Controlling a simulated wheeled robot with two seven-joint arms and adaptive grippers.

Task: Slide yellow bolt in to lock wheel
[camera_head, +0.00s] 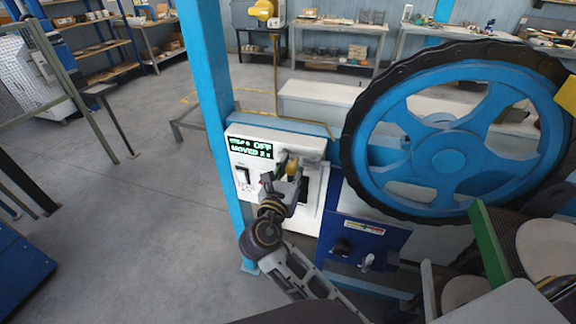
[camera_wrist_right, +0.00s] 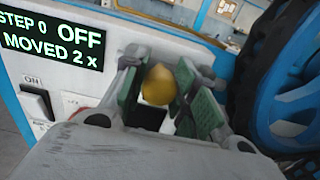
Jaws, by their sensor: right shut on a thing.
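The yellow bolt (camera_wrist_right: 158,86) shows as a rounded yellow knob between the green finger pads of my right gripper (camera_wrist_right: 163,92) in the right wrist view. My right gripper is shut on it. In the head view the right gripper (camera_head: 290,165) is at the front of the white control panel (camera_head: 246,203), and a bit of yellow shows between its fingers. How far the bolt is in cannot be seen. The large blue wheel (camera_head: 448,160) with a black toothed rim stands to the right of the gripper, apart from it. My left gripper is not in view.
The panel display (camera_head: 252,147) reads "STEP 0 OFF MOVED 2 x". A switch (camera_head: 243,176) sits below it. A blue post (camera_head: 208,80) stands left of the panel, and a dark blue box (camera_head: 368,236) with knobs below the wheel. Open floor (camera_head: 130,215) lies left.

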